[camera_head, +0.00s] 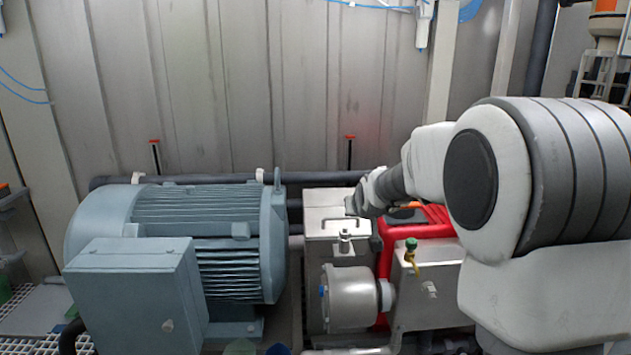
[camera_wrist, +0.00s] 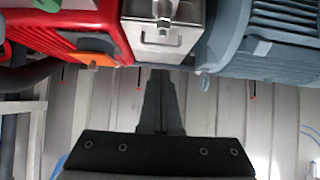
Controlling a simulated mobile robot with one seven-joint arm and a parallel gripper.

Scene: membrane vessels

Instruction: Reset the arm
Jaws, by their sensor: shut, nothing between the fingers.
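My arm (camera_head: 520,180) reaches in from the right side of the head view, white with grey joint covers. Its end extends left, with my gripper (camera_head: 354,206) showing small in front of a silver metal box with a handle (camera_head: 330,222). The fingers are hard to make out there. In the wrist view, which looks upside down, my gripper (camera_wrist: 161,74) is dark, with its fingers together and nothing between them. Its tips point toward the silver box (camera_wrist: 150,47); whether they touch it cannot be told.
A large blue-grey motor (camera_head: 210,220) with a terminal box stands left of the silver box. A red machine housing (camera_head: 440,216) lies behind my forearm. A green-handled valve (camera_head: 411,245) and a round metal housing (camera_head: 350,298) stand below. A grey panel wall (camera_head: 290,90) closes the back.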

